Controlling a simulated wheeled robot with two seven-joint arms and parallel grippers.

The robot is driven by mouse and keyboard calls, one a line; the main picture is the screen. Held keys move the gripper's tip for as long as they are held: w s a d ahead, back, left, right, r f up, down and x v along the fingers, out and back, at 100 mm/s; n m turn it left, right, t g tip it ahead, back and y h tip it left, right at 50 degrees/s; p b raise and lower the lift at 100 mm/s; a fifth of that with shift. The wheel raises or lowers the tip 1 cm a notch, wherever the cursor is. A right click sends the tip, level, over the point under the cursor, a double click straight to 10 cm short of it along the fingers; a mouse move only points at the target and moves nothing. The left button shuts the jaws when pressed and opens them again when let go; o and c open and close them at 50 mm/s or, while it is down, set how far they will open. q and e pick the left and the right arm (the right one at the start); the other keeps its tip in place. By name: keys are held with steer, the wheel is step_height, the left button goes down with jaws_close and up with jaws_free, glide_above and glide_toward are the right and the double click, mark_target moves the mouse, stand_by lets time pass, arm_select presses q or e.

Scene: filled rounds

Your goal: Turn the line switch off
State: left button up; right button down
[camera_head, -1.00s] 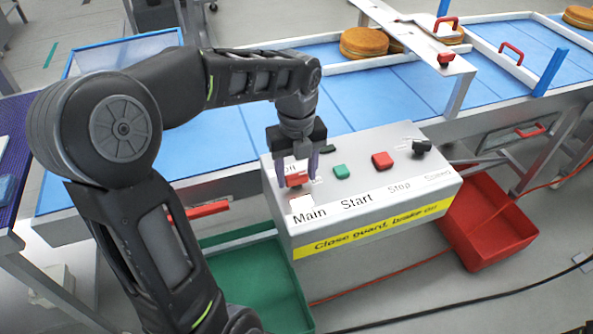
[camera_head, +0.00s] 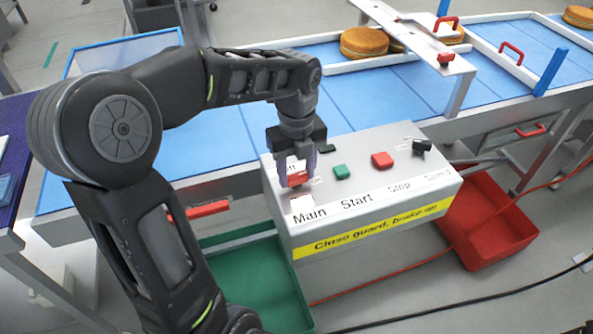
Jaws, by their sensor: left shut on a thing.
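The grey control box (camera_head: 330,226) stands at the front of the line, with Main, Start, Stop and Speed labels. The red Main switch (camera_head: 297,179) is at the left of its top. My left gripper (camera_head: 297,172) points down over the Main switch, with its fingers shut on the red switch handle. The fingers partly hide the switch and the small lettering around it. The green Start button (camera_head: 341,172), the red Stop button (camera_head: 382,160) and the black Speed knob (camera_head: 421,147) are to the right, untouched. My right gripper is out of view.
The blue conveyor (camera_head: 385,90) runs behind the box, with round cakes (camera_head: 364,43) at the back. A green bin (camera_head: 255,285) and a red bin (camera_head: 488,225) stand below on the floor.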

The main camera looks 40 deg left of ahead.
mark_target(297, 175)
arm_select(q)
steer(key=n, duration=0.8)
steer(key=shift+n, duration=0.4)
steer(key=n, duration=0.4)
steer(key=shift+n+b, duration=0.3)
steer(key=shift+b, duration=0.1)
steer(key=shift+n, duration=1.9)
steer(key=o, duration=1.4)
steer(key=shift+c, duration=0.2)
steer(key=shift+r+b, duration=0.3)
steer(key=shift+r, duration=3.6)
